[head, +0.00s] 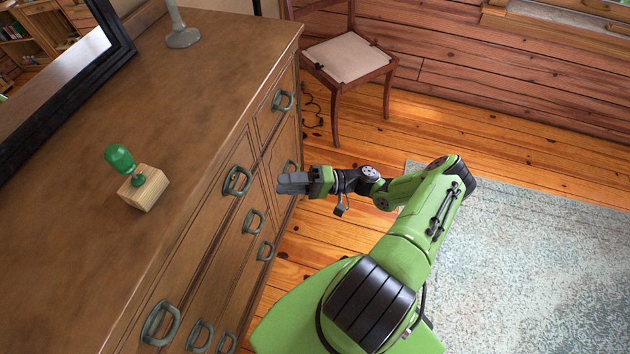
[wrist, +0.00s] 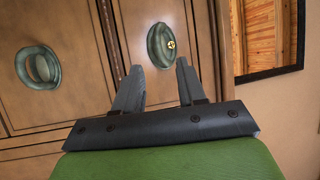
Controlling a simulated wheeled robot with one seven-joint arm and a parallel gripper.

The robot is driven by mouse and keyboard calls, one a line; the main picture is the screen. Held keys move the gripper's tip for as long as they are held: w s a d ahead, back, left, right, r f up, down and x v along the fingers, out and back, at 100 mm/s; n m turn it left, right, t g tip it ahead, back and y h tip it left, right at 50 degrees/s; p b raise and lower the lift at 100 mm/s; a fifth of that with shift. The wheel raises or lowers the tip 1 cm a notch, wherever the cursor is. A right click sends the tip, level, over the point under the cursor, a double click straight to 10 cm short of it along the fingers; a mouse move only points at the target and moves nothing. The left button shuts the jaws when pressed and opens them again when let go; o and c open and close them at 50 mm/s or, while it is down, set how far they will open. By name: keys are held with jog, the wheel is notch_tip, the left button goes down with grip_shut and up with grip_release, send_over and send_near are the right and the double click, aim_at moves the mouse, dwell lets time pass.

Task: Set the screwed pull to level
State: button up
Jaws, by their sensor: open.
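The screwed pull (wrist: 158,46) is a grey-green oval pull with a small brass screw head on its right side. In the wrist view it sits on a brown panel beyond my fingertips, its long axis close to upright in that picture. My gripper (wrist: 157,85) is open and empty, with a gap between its fingers and the pull.
Another pull (wrist: 38,66) is at left in the wrist view. The dresser top holds a green-handled wooden block (head: 144,188), a grey stand (head: 183,36) and a black-framed mirror (head: 70,85). A chair (head: 348,60) stands beyond the dresser. A rug (head: 530,245) lies right of my arm.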

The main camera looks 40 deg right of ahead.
jog(key=v, duration=0.8)
jog(key=shift+b, duration=0.35)
jog(key=shift+w, duration=0.1)
jog(key=s+a+r+n+g+h+p, duration=0.1)
jog(key=a+r+n+g+h+p, duration=0.15)
jog(key=a+r+g+h, duration=0.5)
jog(key=a+r+n+g+h+p, duration=0.2)
jog(key=a+r+g+h+p, duration=0.15)
jog(key=r, duration=0.75)
jog(key=s+a+r+t+h+p, duration=0.1)
jog(key=s+r+t+h+p, duration=0.1)
jog(key=s+r, duration=0.4)
jog(key=s+a+r+t+h+p, duration=0.2)
jog(key=s+r, duration=0.5)
jog(key=r, duration=0.5)
jog(key=t+h+p, duration=0.1)
jog(key=t+h, duration=0.1)
jog(key=t, duration=0.1)
jog(key=shift+s+r+t+h, duration=0.25)
jog(key=shift+r+t+h, duration=0.05)
jog(key=shift+h, duration=0.1)
